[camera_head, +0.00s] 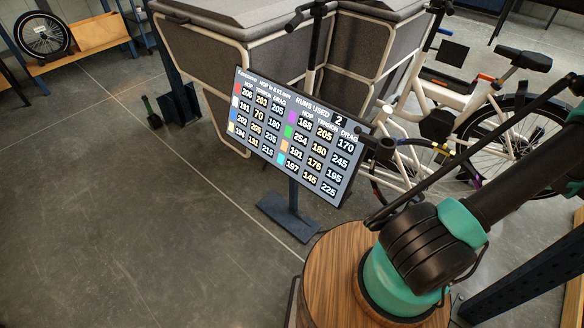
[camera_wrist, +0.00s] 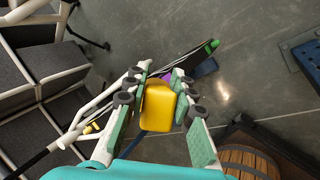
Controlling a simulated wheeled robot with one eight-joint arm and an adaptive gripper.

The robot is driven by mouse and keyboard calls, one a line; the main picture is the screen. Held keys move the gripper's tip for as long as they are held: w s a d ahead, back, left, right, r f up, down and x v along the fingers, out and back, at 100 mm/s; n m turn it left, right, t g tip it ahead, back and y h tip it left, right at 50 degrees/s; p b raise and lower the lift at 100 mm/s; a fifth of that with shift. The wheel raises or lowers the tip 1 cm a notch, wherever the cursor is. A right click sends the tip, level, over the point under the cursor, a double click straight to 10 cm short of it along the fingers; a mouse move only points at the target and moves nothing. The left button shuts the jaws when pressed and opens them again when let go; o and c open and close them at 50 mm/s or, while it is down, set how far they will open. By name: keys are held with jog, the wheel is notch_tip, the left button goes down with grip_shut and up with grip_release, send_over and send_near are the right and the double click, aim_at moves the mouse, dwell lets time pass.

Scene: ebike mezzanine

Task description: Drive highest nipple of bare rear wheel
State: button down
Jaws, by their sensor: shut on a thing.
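In the wrist view my gripper (camera_wrist: 160,80) is shut on a yellow block-like tool (camera_wrist: 157,108), its fingers on both sides. My gripper is outside the head view.
A round wooden top (camera_head: 335,270) lies close by my arm. Another wheel (camera_head: 42,35) stands on a bench at far left. White tubes (camera_wrist: 95,112) pass near my left finger.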

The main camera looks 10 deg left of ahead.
jog(key=w+a+r+g+h, duration=0.1)
jog(key=w+a+r+h, duration=0.1)
jog(key=w+a+r, duration=0.2)
jog(key=w+a+r+n+g+h, duration=0.1)
jog(key=w+a+r, duration=0.4)
jog(key=a, duration=0.6)
jog(key=w+a+r+g+h, duration=0.2)
jog(key=w+a+r+h, duration=0.1)
jog(key=a, duration=0.5)
jog(key=shift+w+r+h, duration=0.4)
jog(key=shift+w+r, duration=0.25)
jog(key=shift+w, duration=0.4)
jog(key=shift+r, duration=0.1)
jog(key=shift+r, duration=1.1)
